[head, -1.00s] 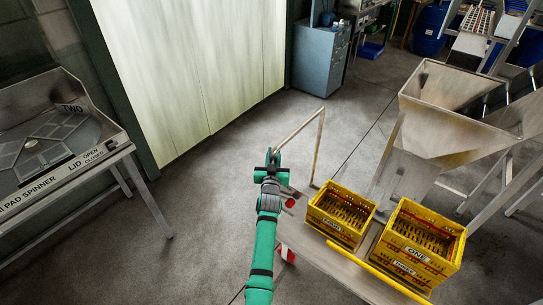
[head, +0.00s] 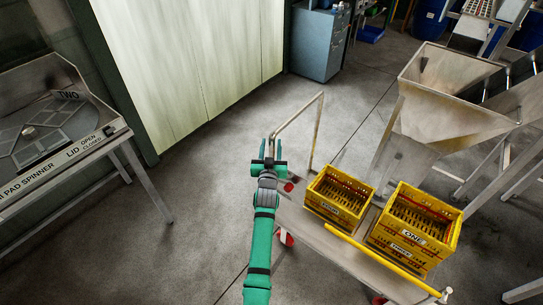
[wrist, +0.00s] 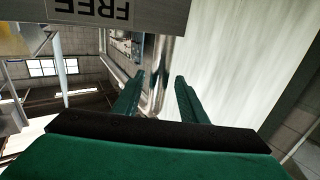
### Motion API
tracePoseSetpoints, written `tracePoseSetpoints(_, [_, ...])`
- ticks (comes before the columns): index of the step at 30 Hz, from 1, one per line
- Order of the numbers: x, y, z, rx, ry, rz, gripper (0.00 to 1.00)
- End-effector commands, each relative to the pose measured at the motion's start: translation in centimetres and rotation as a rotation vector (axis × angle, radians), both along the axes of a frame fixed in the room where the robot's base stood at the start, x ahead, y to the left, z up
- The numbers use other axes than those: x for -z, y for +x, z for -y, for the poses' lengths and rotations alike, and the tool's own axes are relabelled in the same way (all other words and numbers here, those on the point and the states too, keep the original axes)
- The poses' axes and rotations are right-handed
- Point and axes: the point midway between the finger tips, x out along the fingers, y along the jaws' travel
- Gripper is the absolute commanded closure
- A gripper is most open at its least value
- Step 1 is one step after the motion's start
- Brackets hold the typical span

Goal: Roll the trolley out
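The trolley is a flat, low metal platform (head: 330,243) with red-and-white wheels and a pale upright tube handle (head: 300,114) at its far left end.
A metal hopper (head: 445,105) stands close behind the trolley on the right. A pad spinner table (head: 75,140) is on the left. A large pale door (head: 190,60) and a blue-grey cabinet (head: 319,45) are behind. Bare floor (head: 190,260) lies left of the trolley.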

Motion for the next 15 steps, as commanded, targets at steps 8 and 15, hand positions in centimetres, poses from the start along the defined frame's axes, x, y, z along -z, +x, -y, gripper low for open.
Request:
tracePoseSetpoints(8, [0.1, -4.8, 0.3, 0.005, -0.003, -0.001, 0.61])
tracePoseSetpoints(15, [0.0, -6.6, 0.4, 0.008, -0.003, -0.001, 0.61])
